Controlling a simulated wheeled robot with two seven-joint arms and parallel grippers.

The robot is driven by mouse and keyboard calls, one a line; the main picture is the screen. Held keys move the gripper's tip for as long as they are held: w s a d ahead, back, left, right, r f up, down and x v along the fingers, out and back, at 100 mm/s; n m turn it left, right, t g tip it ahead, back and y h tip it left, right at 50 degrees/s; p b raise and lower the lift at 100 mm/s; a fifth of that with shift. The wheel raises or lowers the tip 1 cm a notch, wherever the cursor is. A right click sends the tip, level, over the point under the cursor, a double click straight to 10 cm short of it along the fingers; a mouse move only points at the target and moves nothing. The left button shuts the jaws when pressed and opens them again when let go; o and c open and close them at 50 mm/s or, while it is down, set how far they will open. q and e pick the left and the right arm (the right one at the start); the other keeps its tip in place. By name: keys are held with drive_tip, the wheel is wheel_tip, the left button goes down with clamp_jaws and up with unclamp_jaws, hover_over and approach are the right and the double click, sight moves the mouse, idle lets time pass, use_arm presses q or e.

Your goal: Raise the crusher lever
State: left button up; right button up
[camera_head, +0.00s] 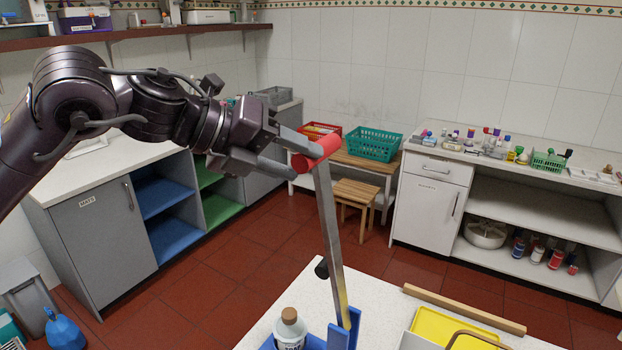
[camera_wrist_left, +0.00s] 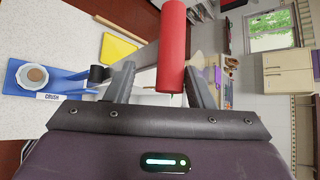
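The crusher lever is a grey metal bar (camera_head: 330,225) with a red cylindrical handle (camera_head: 318,150) across its top. It stands steeply up from the blue crusher base (camera_head: 340,338) on the white worktop. A brown-capped bottle (camera_head: 290,330) stands at the base; the wrist view shows a round cap (camera_wrist_left: 33,75) beside the blue part labelled CRUSH. My left gripper (camera_head: 292,155) is at the handle with its fingers apart. In the left wrist view, the red handle (camera_wrist_left: 172,48) lies between the fingers, close to the right one, with a gap to the left one. My right gripper is not in view.
A yellow tray (camera_head: 450,328) and a wooden strip (camera_head: 463,308) lie on the worktop right of the crusher. A black cylinder (camera_head: 322,268) sticks out beside the lever. Counters, baskets and a stool stand farther back. The space around the raised handle looks clear.

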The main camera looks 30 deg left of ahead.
use_arm(q)
drive_tip(key=b+v, duration=0.1)
drive_tip(key=v, duration=0.1)
drive_tip(key=shift+s+a, duration=0.2)
drive_tip(key=shift+s, duration=0.15)
drive_tip(key=shift+s+a+r, duration=0.2)
drive_tip(key=shift+s+r, duration=0.1)
drive_tip(key=shift+r, duration=0.05)
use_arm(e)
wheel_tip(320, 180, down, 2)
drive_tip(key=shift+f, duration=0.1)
